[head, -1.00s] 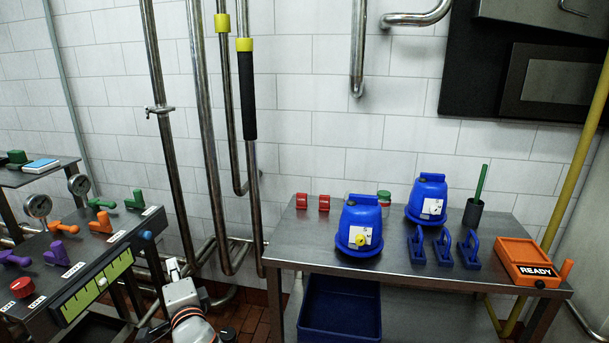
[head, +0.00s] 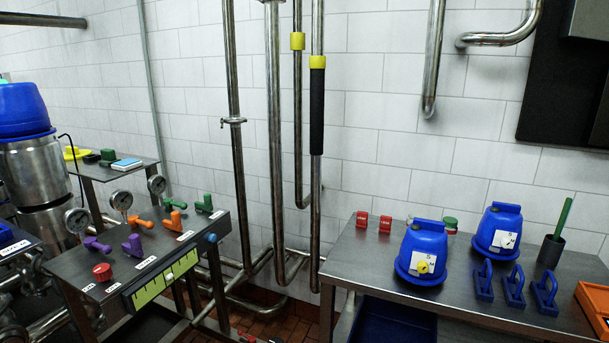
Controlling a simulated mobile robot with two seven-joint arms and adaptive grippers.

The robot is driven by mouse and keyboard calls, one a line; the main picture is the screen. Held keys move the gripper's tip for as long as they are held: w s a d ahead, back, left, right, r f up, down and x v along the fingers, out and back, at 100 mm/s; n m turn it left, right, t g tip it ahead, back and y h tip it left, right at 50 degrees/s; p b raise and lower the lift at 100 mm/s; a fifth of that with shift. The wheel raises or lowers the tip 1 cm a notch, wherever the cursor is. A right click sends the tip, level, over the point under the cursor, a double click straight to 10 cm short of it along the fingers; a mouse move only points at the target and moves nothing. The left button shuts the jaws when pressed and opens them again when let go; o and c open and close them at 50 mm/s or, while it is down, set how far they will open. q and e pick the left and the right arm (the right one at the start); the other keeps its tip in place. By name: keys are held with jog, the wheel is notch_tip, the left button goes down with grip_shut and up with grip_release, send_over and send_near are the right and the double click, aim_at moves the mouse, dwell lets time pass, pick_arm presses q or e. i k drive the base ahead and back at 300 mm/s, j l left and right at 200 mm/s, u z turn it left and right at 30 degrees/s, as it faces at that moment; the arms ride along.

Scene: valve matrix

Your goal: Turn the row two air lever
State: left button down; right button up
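A valve panel (head: 70,266) stands at the left with levers in three colour pairs. Two purple levers (head: 132,246) are nearest, two orange levers (head: 175,219) are in the middle, and two green levers (head: 204,205) are farthest. In each pair the left lever lies low and the right one has a more upright grip. Small white labels sit beside the right levers, too small to read, so I cannot tell from the print which is the air lever. Neither of my grippers is in view.
Round gauges (head: 121,202) stand behind the levers. A red knob (head: 102,272) and a green scale (head: 165,281) are at the panel's front. Vertical pipes (head: 275,130) separate it from a steel table (head: 470,300) carrying blue containers (head: 421,252).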

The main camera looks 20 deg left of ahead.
aim_at(169, 203)
jog(key=u, duration=1)
